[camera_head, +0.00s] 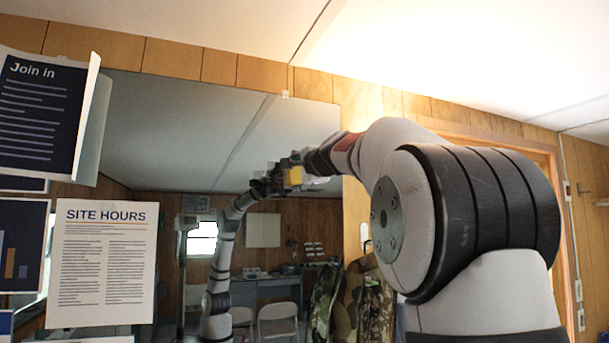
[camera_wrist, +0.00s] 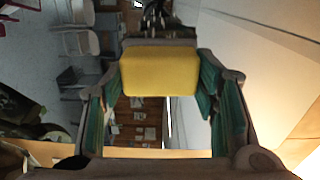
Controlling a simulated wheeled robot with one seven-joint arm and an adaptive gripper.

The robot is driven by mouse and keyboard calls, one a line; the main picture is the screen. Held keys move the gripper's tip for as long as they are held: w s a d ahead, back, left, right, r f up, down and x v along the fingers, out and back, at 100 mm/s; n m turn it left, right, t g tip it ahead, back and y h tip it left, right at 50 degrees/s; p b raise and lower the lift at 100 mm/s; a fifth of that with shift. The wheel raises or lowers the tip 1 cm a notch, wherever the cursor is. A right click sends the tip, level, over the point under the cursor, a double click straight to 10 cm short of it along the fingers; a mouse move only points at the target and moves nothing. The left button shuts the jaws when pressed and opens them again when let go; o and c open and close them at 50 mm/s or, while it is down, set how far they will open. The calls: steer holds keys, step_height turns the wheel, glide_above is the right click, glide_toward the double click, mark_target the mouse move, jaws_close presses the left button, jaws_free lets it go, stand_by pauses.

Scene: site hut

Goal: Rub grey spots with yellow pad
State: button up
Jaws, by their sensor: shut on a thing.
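The yellow pad (camera_head: 293,177) is in my gripper (camera_head: 284,172), at the end of my outstretched arm in the head view. In the wrist view the yellow pad (camera_wrist: 160,72) sits between the two green-lined fingers, which are shut on it. The pad is up close to a large wall mirror (camera_head: 180,120), near its right part. I cannot tell whether it touches the glass. I cannot make out any grey spots clearly; my gripper and arm hide part of the mirror there.
Papers hang at the left: a site hours sheet (camera_head: 102,262) and a curled dark blue poster (camera_head: 42,112). Camouflage jackets (camera_head: 365,303) hang below my arm. The mirror reflects my arm, chairs and a desk. A wooden door frame (camera_head: 556,180) stands at the right.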

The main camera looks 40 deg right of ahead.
steer(key=shift+w+a, duration=0.2)
steer(key=shift+a, duration=0.75)
steer(key=shift+w+a, duration=0.25)
steer(key=shift+a, duration=0.4)
steer(key=shift+w+a, duration=0.2)
steer(key=shift+a, duration=0.4)
steer(key=shift+w+a, duration=0.25)
steer(key=shift+a, duration=0.4)
steer(key=shift+w+a+b, duration=0.25)
steer(key=shift+a+b, duration=0.1)
steer(key=shift+a, duration=0.55)
steer(key=shift+w+a+b, duration=0.2)
steer(key=shift+a+b, duration=0.15)
steer(key=shift+a, duration=0.55)
steer(key=shift+s+d+r+p, duration=0.1)
steer(key=shift+s+d+p, duration=0.2)
steer(key=shift+d, duration=0.3)
steer(key=shift+s+d+r+p, duration=0.15)
steer(key=shift+d+p, duration=0.1)
steer(key=shift+d, duration=0.3)
steer(key=shift+s+d+f, duration=0.1)
steer(key=shift+d, duration=0.55)
steer(key=shift+s+d+f, duration=0.1)
steer(key=shift+d, duration=0.5)
steer(key=s+d+p, duration=0.1)
steer(key=s+d, duration=0.3)
steer(key=d, duration=1)
